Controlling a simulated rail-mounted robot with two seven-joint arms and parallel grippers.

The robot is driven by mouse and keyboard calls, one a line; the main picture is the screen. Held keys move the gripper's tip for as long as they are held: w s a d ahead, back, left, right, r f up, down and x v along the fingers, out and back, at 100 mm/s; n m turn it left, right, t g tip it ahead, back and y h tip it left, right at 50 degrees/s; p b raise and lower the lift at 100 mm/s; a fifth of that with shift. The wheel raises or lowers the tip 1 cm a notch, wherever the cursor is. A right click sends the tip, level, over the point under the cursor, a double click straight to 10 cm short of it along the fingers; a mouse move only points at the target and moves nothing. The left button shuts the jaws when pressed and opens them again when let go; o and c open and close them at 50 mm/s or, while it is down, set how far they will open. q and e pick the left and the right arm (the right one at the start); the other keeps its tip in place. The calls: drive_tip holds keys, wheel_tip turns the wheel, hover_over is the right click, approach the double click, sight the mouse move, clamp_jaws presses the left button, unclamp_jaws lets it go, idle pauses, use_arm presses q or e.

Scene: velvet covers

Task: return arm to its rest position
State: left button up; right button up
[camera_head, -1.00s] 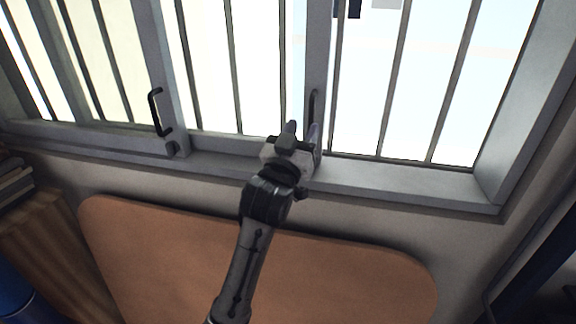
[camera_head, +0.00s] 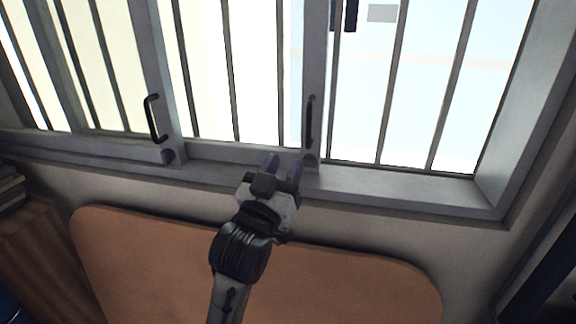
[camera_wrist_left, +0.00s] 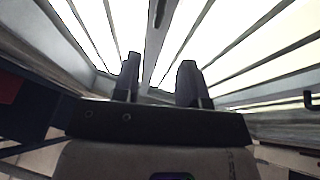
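My left gripper (camera_head: 283,165) is in the middle of the head view, just in front of the grey window sill. Its two fingers point up toward the window and stand apart with nothing between them. It also shows in the left wrist view (camera_wrist_left: 160,72), with a clear gap between the dark fingers. The fingertips are below a black window handle (camera_head: 310,120) on the middle frame post and look apart from it. My right gripper is in neither view.
A barred window spans the back, with another black handle (camera_head: 152,118) at left. The grey sill (camera_head: 400,185) runs below it. An orange-brown board (camera_head: 340,275) with rounded corners lies below my left arm. A wooden piece (camera_head: 40,245) stands at left.

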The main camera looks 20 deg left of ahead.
use_arm(q)
drive_tip(key=s+a+f+g+y+p, duration=0.1)
drive_tip(key=s+a+f+g+p, duration=0.1)
drive_tip(key=s+f+g, duration=0.75)
drive_tip(key=s+a+f+g+y+p, duration=0.1)
drive_tip(key=s+a+f+g+p, duration=0.15)
drive_tip(key=s+f, duration=0.85)
drive_tip(key=s+a+f+g+p, duration=0.1)
drive_tip(key=s+f+g+p, duration=0.2)
drive_tip(key=s+f, duration=1.5)
wheel_tip(320, 180, down, 2)
drive_tip(key=g, duration=0.3)
drive_tip(key=shift+s+a+f+m+g+p, duration=0.15)
drive_tip(key=shift+s+a+m+g+p, duration=0.15)
drive_tip(key=shift+s+m+g+p, duration=0.1)
